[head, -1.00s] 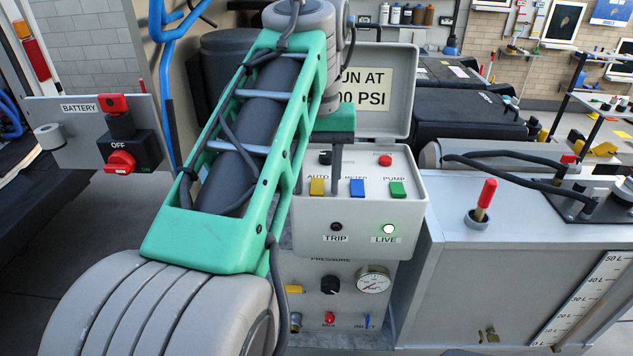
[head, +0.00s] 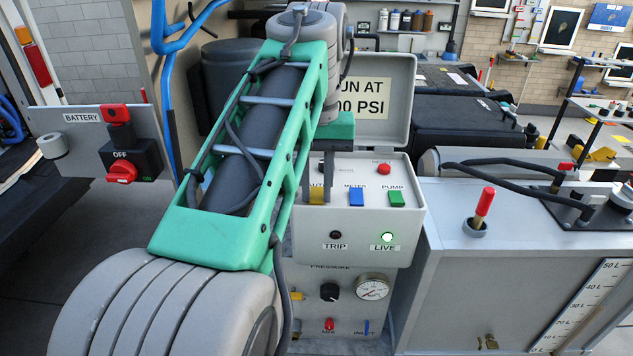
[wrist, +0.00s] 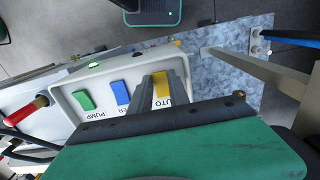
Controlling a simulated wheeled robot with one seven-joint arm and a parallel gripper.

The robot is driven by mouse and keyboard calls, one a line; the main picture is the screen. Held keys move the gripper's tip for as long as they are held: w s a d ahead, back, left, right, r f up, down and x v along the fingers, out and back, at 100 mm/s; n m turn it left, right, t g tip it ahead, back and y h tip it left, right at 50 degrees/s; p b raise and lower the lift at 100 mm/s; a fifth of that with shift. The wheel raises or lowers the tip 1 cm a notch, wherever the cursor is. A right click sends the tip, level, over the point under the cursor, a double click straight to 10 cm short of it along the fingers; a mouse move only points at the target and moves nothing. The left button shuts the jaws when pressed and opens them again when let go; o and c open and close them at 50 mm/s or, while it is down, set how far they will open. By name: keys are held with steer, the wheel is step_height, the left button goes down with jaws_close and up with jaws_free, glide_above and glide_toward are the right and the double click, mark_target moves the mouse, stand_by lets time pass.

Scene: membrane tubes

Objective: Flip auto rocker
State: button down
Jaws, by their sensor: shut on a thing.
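The yellow auto rocker (head: 316,197) is at the left of a row of three on the grey control box (head: 375,222); its AUTO label is partly covered by my gripper. My gripper (head: 325,195) reaches down onto the rocker from above. In the wrist view, my gripper's fingers (wrist: 164,88) stand on both sides of the yellow rocker (wrist: 161,86) and are shut on it. The rocker's tilt is hard to tell behind the fingers.
The blue meter rocker (head: 356,197) and green pump rocker (head: 396,199) sit close to the right. A red button (head: 383,170) is behind them. The open lid (head: 390,110) stands behind the box. The green LIVE lamp (head: 387,237) is lit; the TRIP lamp (head: 336,235) is dark.

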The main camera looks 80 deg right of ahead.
steer(key=shift+d+r+y+p, duration=0.15)
steer(key=shift+r+y+p, duration=0.3)
steer(key=shift+p, duration=0.35)
steer(key=shift+d+y+p, duration=0.15)
steer(key=shift+y+p, duration=0.2)
steer(key=shift+p, duration=0.2)
steer(key=shift+w+f+g+y, duration=0.1)
steer(key=shift+f+g+y, duration=0.25)
steer(key=shift+y, duration=0.15)
steer(key=c, duration=1.2)
jaws_free()
steer(key=shift+c, duration=0.2)
steer(key=shift+f+b, duration=0.15)
steer(key=shift+b, duration=0.15)
